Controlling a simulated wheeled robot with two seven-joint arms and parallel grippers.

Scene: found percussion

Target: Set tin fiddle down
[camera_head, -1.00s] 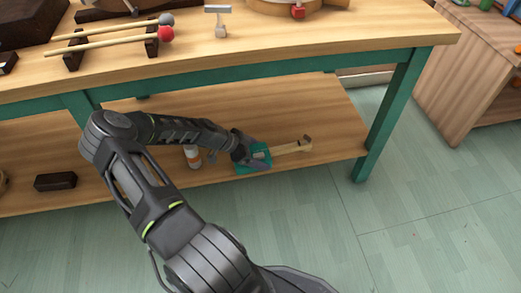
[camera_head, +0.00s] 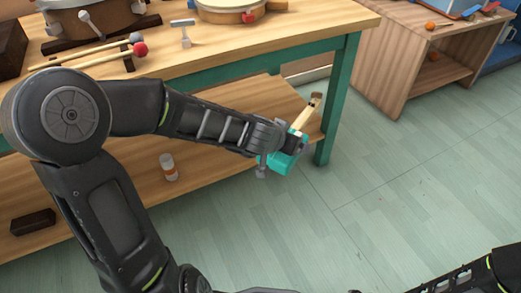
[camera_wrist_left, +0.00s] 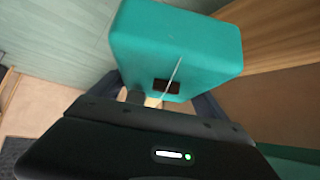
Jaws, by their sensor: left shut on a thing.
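The tin fiddle has a teal box body (camera_head: 284,164) and a pale wooden neck (camera_head: 304,116) with a brown end. My left gripper (camera_head: 279,152) is shut on it and holds it in front of the lower shelf's right end, tilted with the neck up and to the right. In the left wrist view the teal body (camera_wrist_left: 178,40) fills the top middle, with a dark slot and a thin string on it. The gripper's fingers (camera_wrist_left: 160,100) are partly hidden there. My right gripper is out of view; only part of that arm shows at the bottom right.
The workbench top (camera_head: 240,48) holds mallets (camera_head: 105,52), drums and a small hammer-like piece (camera_head: 184,32). A wooden cabinet (camera_head: 385,65) stands at right. The floor between is clear.

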